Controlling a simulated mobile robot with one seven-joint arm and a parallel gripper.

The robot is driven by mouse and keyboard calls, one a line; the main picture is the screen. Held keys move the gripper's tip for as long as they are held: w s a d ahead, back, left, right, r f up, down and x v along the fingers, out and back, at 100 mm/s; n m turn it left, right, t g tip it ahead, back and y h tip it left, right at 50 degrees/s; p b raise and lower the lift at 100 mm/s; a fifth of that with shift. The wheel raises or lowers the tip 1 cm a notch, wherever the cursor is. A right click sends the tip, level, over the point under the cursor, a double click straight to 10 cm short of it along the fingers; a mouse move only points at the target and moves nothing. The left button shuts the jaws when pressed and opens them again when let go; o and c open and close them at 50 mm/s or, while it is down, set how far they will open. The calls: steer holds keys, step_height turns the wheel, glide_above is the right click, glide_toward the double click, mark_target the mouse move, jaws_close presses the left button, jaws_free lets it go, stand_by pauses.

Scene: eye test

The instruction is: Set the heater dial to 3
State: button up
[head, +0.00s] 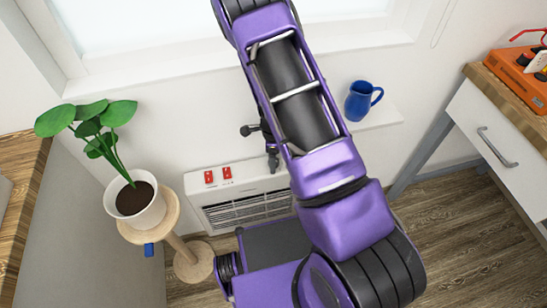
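The white heater (240,198) stands low against the wall under the window, with a grille on its front. Two red switches (218,175) sit on the left part of its top. I see no dial; the right part of the heater's top is hidden behind my purple arm. My gripper (262,147) shows only in part, as dark pieces at the left edge of my arm. One dark piece reaches down to the heater's top edge, right of the switches; I cannot tell whether it touches. Whether the gripper is open or shut does not show.
A potted plant (138,200) stands on a round wooden stand at left, with a blue object (149,249) below the pot. A blue jug (360,101) stands on a white ledge right of my arm. A white drawer unit (500,140) stands at right.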

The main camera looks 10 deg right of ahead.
steer(key=shift+r, duration=0.1)
step_height(320, 180, up, 17)
steer(key=p, duration=0.3)
steer(key=shift+r+p, duration=0.15)
steer(key=shift+p, duration=0.25)
